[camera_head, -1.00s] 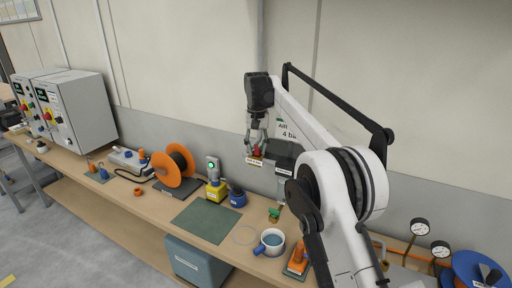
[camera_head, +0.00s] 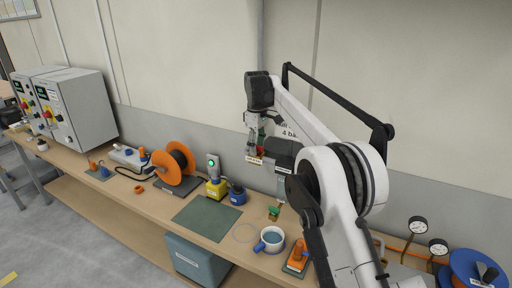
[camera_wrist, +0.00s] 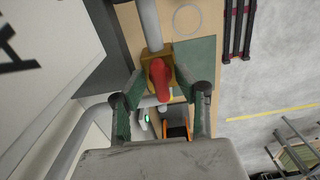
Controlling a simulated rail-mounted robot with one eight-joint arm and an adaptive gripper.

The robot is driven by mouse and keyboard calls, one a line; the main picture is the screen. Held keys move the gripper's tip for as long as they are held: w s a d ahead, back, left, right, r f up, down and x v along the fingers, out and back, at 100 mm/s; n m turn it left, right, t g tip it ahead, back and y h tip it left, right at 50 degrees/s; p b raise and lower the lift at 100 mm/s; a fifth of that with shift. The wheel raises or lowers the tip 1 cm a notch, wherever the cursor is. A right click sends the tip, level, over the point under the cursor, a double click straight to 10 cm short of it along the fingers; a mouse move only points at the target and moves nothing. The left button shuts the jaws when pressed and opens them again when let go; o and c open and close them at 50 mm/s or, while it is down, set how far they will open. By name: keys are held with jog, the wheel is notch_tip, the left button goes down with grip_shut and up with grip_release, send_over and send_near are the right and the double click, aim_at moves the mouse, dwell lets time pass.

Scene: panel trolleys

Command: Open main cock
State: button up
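The main cock shows in the wrist view as a brass-coloured body (camera_wrist: 152,56) with a red handle (camera_wrist: 160,82). A grey pipe (camera_wrist: 149,22) meets the body from above in the picture, and the handle points roughly in line with it, downward. In the head view the red handle is small and partly hidden below my gripper (camera_head: 257,137), by a small white label (camera_head: 254,161). My gripper (camera_wrist: 160,78) is open in the wrist view, one green-grey finger on each side of the handle, with gaps visible. Contact with the handle cannot be made out.
The wall (camera_head: 200,60) is close behind my gripper. Pressure gauges (camera_head: 418,226) stand at the right.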

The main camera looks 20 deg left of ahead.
notch_tip(320, 180, up, 5)
jog(key=p, duration=0.3)
jog(key=shift+r+p, duration=0.2)
jog(key=shift+p, duration=0.15)
jog(key=shift+r, duration=0.8)
